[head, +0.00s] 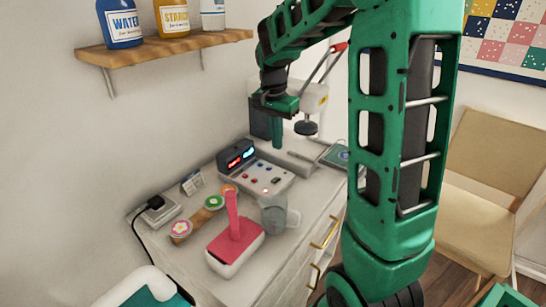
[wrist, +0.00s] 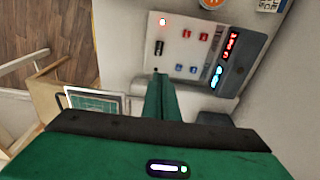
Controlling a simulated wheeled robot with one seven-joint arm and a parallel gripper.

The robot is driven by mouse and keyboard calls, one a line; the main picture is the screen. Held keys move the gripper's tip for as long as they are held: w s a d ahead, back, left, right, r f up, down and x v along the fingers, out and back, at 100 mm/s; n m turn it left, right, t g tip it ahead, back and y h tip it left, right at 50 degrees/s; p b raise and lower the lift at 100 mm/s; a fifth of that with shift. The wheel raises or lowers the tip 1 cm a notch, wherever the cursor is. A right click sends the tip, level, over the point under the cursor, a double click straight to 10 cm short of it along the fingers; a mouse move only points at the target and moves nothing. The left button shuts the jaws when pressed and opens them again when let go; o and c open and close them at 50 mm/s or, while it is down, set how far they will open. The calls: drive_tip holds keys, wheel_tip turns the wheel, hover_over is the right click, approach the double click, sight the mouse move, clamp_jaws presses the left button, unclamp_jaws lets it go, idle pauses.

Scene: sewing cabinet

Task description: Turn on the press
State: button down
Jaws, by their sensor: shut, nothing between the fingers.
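The press stands at the back of the cabinet top, with a white head (head: 314,97), a red-tipped lever (head: 339,47) and a dark round disc. A black rocker switch (wrist: 159,47) sits on the panel near the lamp (wrist: 163,21). The display box (head: 236,156) glows red and blue. My gripper (head: 278,143) is shut and empty, above and behind the panel. In the wrist view its fingertips (wrist: 160,78) point toward the panel's edge near the switch.
A pink iron-like tool (head: 236,245) and a clear jug (head: 275,216) stand in front of the panel. A wooden strip with round badges (head: 208,210) and a plugged outlet (head: 156,211) lie left. A shelf with bottles (head: 160,49) hangs above. A chair (head: 490,190) stands right.

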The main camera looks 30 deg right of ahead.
drive_tip(key=shift+d+r, duration=0.2)
drive_tip(key=shift+r, duration=1.4)
drive_tip(key=s+a+f+n, duration=0.1)
drive_tip(key=s+f+n, duration=0.1)
drive_tip(key=s, duration=1.3)
drive_tip(key=s+a+f+n+y, duration=0.1)
drive_tip(key=s+n, duration=0.4)
drive_tip(key=s, duration=1)
drive_tip(key=shift+f+g+y, duration=0.3)
drive_tip(key=shift+f, duration=0.45)
drive_tip(key=shift+s, duration=0.1)
drive_tip(key=shift+w+f, duration=0.25)
drive_tip(key=shift+w, duration=0.35)
